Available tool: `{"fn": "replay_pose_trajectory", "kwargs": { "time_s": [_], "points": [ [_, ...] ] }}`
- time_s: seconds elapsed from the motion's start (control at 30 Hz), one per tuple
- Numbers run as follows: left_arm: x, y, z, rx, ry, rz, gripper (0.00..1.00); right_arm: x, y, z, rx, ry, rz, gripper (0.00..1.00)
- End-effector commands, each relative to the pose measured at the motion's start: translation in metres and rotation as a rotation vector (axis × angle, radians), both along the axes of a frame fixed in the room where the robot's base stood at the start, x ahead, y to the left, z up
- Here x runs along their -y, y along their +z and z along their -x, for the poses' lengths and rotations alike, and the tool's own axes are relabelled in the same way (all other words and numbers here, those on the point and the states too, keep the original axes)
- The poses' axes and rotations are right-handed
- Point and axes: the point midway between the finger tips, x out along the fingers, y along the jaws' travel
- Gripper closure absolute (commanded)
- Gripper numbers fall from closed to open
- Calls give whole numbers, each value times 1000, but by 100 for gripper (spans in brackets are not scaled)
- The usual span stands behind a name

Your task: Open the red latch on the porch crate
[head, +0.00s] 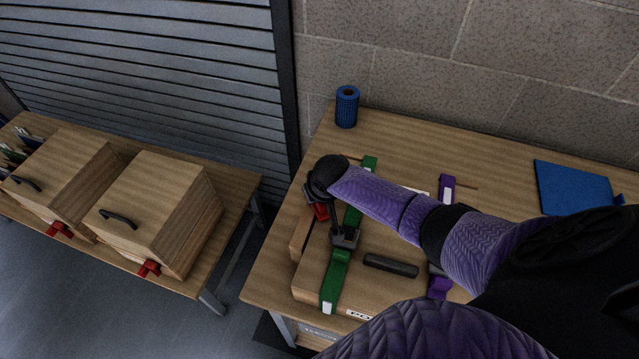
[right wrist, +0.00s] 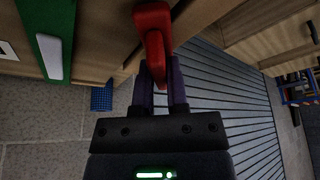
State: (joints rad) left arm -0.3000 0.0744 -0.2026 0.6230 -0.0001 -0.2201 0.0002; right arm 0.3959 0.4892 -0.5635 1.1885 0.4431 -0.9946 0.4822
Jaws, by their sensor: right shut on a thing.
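The porch crate (head: 312,272) is a wooden box on the right table, with a black handle on its lid and a partly hidden front label starting "PO". A green strap (head: 335,281) and a purple strap cross it. Its red latch (head: 321,211) is at the crate's left side, partly covered by my right arm. In the right wrist view the red latch (right wrist: 153,32) hangs down, and my right gripper (right wrist: 160,72) is shut on its lower end. The right gripper (head: 322,204) is mostly hidden in the head view. My left gripper is not in view.
Two wooden crates (head: 165,200) with black handles and red latches stand on the left table. A blue cylinder (head: 347,106) stands at the back of the right table, and a blue flat panel (head: 575,188) lies at right. The table's back is mostly clear.

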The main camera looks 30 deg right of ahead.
Motion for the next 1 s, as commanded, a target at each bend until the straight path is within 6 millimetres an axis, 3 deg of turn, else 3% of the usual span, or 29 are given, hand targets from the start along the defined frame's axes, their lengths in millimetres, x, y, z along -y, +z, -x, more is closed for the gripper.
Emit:
{"fn": "replay_pose_trajectory", "kwargs": {
  "time_s": [0.13,0.5,1.0],
  "points": [
    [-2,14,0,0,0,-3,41,-4,3,-1,1,-129,-3,100],
    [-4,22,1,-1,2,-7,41,-8,1,-4,3,-397,-2,100],
    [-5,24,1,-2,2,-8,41,-9,1,-5,4,-528,-1,100]
  ]
}}
